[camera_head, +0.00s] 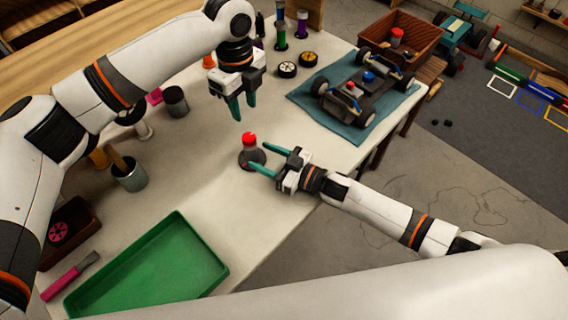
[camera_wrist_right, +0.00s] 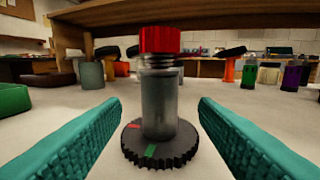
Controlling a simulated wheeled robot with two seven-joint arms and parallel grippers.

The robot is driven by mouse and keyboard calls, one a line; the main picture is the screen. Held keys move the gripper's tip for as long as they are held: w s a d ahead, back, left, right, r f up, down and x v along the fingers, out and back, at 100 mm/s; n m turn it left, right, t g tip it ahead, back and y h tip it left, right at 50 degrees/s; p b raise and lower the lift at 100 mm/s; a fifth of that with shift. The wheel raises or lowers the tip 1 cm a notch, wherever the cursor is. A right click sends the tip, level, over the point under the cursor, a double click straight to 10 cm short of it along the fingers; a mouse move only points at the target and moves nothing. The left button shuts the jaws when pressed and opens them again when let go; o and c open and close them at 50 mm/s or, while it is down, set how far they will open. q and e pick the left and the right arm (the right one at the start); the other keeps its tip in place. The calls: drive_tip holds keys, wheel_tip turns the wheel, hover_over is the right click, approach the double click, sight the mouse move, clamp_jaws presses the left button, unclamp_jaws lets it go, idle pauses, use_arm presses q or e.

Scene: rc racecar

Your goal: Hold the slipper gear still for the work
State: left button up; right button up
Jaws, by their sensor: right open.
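The slipper gear (camera_wrist_right: 165,158) is a dark toothed disc lying flat on the table, with a red and a green mark on its face. A grey cylinder (camera_wrist_right: 160,100) with a threaded neck and red cap stands upright on it. In the head view the gear (camera_head: 246,163) shows at the table's middle. My right gripper (camera_head: 257,157) is open, its teal fingers pointing at the gear. In the right wrist view the fingers lie on either side of it, apart from it. My left gripper (camera_head: 243,110) is open and empty above the table, behind the cylinder.
A green tray (camera_head: 150,268) lies at the front left. An RC car chassis (camera_head: 362,85) sits on a blue mat (camera_head: 330,117) at the back right. A metal cup (camera_head: 130,177) and other small items stand at left. Table around the gear is clear.

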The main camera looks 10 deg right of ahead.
sight(256, 154)
drive_tip(key=shift+x, duration=2.15)
